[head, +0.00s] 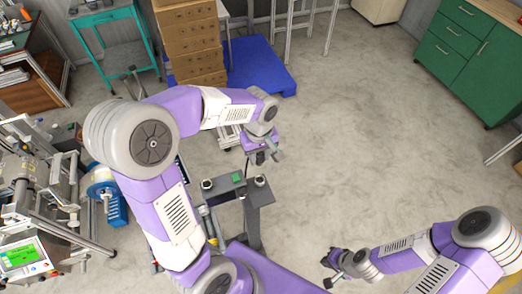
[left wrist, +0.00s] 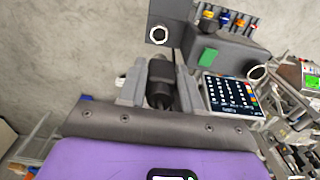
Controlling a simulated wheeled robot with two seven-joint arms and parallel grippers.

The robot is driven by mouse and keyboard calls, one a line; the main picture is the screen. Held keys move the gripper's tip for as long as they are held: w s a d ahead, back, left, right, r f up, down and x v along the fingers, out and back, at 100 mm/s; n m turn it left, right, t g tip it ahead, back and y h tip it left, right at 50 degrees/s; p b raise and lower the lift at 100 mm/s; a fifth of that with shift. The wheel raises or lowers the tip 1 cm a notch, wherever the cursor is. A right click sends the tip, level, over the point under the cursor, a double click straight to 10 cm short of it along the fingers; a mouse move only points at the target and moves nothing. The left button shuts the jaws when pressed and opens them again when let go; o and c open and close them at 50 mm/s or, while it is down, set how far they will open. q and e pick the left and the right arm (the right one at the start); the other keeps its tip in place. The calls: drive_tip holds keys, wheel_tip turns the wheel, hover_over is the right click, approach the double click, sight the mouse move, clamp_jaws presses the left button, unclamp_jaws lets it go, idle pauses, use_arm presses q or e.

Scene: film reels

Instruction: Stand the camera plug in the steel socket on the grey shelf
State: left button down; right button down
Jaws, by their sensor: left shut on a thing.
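My left gripper (head: 262,158) is shut on the dark camera plug (left wrist: 160,78), which sits between its two grey fingers in the left wrist view. The grey shelf (head: 232,190) has two ring-shaped openings: one (head: 259,181) near my left gripper and one (head: 207,184) further left. In the left wrist view the nearer bright ring (left wrist: 158,34) lies just beyond the plug's tip, apart from it in the picture; the other ring (left wrist: 257,73) is to the right. I cannot tell the plug's height above the shelf. My right gripper (head: 333,262) is low at the right, with no object visible in it.
A green label (left wrist: 208,55) and several coloured plugs (left wrist: 225,19) are on the shelf unit, beside a dark screen (left wrist: 232,92). Machines (head: 30,200) stand at the left. Cardboard boxes (head: 190,40) and a blue pallet (head: 262,68) are behind. Floor right of the shelf is clear.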

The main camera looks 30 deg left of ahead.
use_arm(q)
drive_tip(key=shift+w+f+b, duration=0.1)
drive_tip(key=shift+f+b, duration=3.25)
drive_tip(key=shift+f, duration=1.05)
drive_tip(key=shift+f+b, duration=1.6)
drive_tip(key=shift+f, duration=0.3)
drive_tip(key=c, duration=0.7)
unclamp_jaws()
drive_tip(key=shift+r, duration=0.1)
wheel_tip(320, 180, up, 8)
drive_tip(key=shift+f+p, duration=0.2)
drive_tip(key=shift+p, duration=0.4)
